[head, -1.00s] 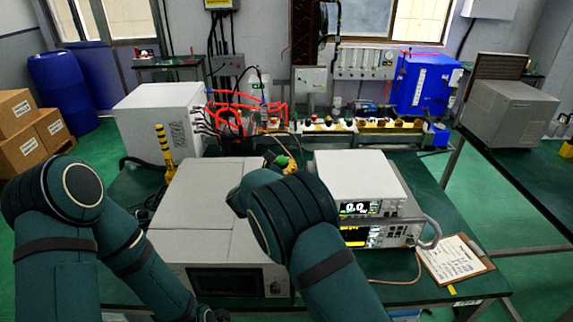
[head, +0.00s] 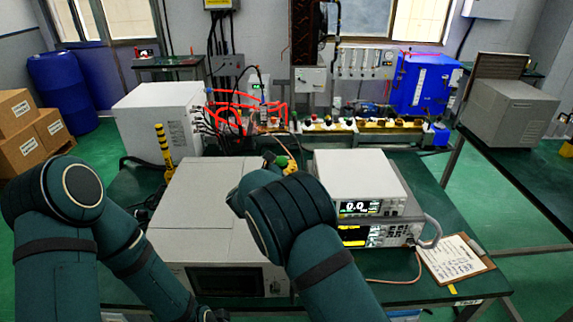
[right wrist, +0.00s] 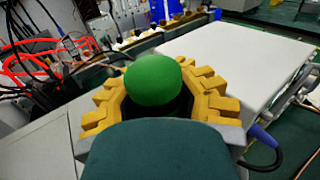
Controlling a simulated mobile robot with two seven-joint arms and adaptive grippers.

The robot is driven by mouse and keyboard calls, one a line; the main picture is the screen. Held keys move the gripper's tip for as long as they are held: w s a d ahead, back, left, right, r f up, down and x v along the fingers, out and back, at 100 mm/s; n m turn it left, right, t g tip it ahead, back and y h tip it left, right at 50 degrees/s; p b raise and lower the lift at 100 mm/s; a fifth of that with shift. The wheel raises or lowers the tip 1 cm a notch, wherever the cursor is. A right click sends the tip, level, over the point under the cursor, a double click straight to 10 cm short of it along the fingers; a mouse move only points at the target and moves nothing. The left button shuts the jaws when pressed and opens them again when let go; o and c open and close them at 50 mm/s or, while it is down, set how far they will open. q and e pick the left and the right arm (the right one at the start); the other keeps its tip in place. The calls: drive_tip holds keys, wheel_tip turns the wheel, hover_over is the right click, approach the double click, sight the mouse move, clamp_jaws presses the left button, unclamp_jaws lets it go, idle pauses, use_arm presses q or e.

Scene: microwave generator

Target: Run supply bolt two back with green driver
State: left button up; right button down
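The green driver shows its round green top (right wrist: 153,80) in the right wrist view, with a dark part below it. The yellow jaws of my right gripper (right wrist: 155,104) close around it from both sides. In the head view the green driver (head: 281,161) shows small behind my right forearm, at the yellow tip of my right gripper (head: 287,166). Its lower end is hidden. A white cabinet (head: 152,120) with dark and red cables (head: 240,108) at its right side stands behind. The supply bolts are too small to tell apart. My left gripper is out of view.
A grey unit (head: 200,190) lies under my right arm. White instruments with lit displays (head: 358,178) stand right of the gripper. A yellow-and-black post (head: 165,150) stands left. A clipboard (head: 455,258) lies at the bench's right edge. A row of fittings (head: 370,125) runs along the back.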

drive_tip(key=shift+f, duration=0.3)
drive_tip(key=shift+s+f+b, duration=0.1)
drive_tip(key=shift+f+b, duration=0.1)
drive_tip(key=shift+b, duration=0.1)
idle(0.7)
drive_tip(key=shift+r, duration=0.15)
idle(1.0)
wheel_tip(320, 180, up, 10)
drive_tip(key=p, duration=0.5)
drive_tip(key=shift+f, duration=0.2)
idle(0.5)
drive_tip(key=shift+f, duration=0.15)
